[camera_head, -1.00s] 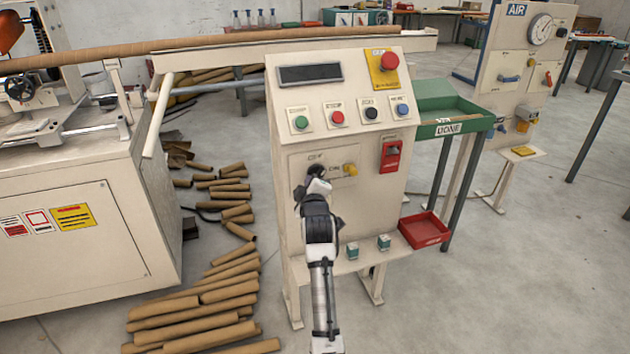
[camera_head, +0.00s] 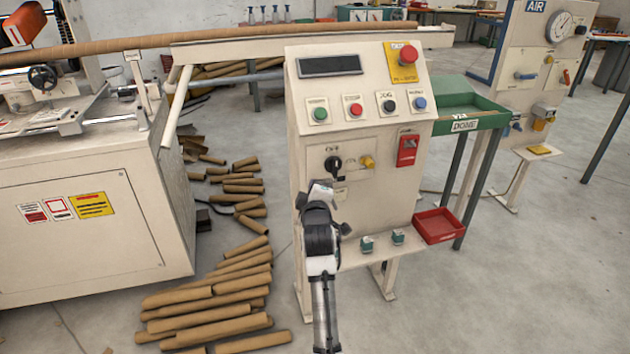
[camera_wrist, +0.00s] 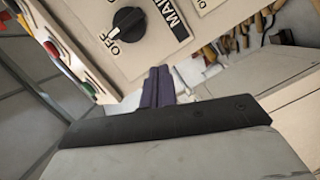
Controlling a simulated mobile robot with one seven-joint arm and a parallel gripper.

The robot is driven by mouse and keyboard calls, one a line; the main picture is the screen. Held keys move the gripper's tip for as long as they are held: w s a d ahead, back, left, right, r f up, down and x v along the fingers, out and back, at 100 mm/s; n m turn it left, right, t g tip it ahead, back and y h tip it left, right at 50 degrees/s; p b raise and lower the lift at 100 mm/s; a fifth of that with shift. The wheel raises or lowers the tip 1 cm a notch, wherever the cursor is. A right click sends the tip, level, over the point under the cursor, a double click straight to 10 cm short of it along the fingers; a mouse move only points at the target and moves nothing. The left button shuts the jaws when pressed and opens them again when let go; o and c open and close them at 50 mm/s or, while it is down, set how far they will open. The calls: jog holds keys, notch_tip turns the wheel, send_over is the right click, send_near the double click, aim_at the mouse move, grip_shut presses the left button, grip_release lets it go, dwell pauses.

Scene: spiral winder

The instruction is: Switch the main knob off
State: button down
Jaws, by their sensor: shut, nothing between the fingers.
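The main knob (camera_head: 333,163) is a black rotary knob on the front of the cream control cabinet, with OFF lettering above it and ON lettering to its right. It also shows in the wrist view (camera_wrist: 128,21), beside OFF and partly cut MAIN lettering. There, its raised bar appears to point towards OFF. My gripper (camera_head: 322,187) is just below and in front of the knob, apart from it. In the wrist view the dark fingers (camera_wrist: 158,88) are together and empty, below the knob in the picture.
A yellow knob (camera_head: 367,162) and a red switch (camera_head: 407,150) are to the right of the main knob. Push buttons and a red emergency stop (camera_head: 407,54) are above. A red tray (camera_head: 439,226) is at lower right. Cardboard tubes (camera_head: 215,320) lie on the floor at left.

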jog(key=s, duration=0.5)
jog(key=shift+s+d, duration=0.15)
jog(key=shift+s, duration=0.25)
jog(key=shift+r, duration=0.1)
